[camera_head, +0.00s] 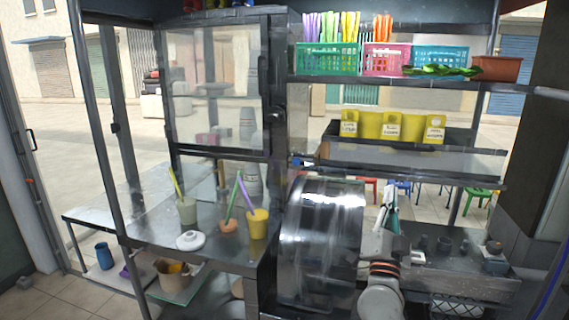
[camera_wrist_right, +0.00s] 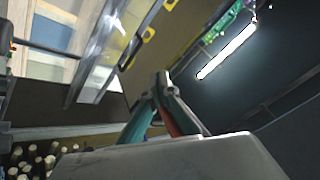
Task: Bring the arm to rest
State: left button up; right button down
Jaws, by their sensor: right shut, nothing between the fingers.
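My right gripper (camera_head: 391,207) is in the head view, right of the shiny metal drum of the press (camera_head: 320,240), with its fingers pointing up. Its fingers are together and hold nothing. In the right wrist view the closed fingertips (camera_wrist_right: 163,80) show against the dark ceiling. My right arm comes up from the bottom of the head view, in front of the counter. I cannot tell whether it touches the drum. My left gripper is in neither view.
Cups with straws, including a yellow cup (camera_head: 257,223), and a white lid (camera_head: 190,240) stand on the left counter. A shelf with yellow containers (camera_head: 369,125) and baskets (camera_head: 328,59) is above the gripper. Small dark items (camera_head: 444,245) stand on the right counter.

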jog(key=s+a+f+n+g+y, duration=0.2)
jog(key=s+a+f+n+y, duration=0.15)
jog(key=f+n+y, duration=0.3)
jog(key=s+a+f+n+g+y, duration=0.1)
jog(key=s+a+f+n+y, duration=0.3)
jog(key=f+n, duration=0.3)
jog(key=s+d+f+n+g, duration=0.2)
jog(key=s+f+n+g, duration=0.35)
jog(key=f, duration=0.65)
jog(key=s+d+f+g+h, duration=0.4)
jog(key=s+d, duration=0.4)
jog(key=s, duration=0.4)
jog(key=s+d+f+g+h, duration=0.35)
jog(key=s+d, duration=0.45)
jog(key=s, duration=0.4)
jog(key=w+a+f+m+t+y, duration=0.2)
jog(key=a+f+y, duration=0.5)
jog(key=a+f, duration=0.7)
jog(key=shift+a+f+m+t+y, duration=0.2)
jog(key=shift+a+m+t+y, duration=0.15)
jog(key=shift+a+t, duration=0.6)
jog(key=shift+w+a, duration=0.1)
jog(key=shift+a, duration=0.1)
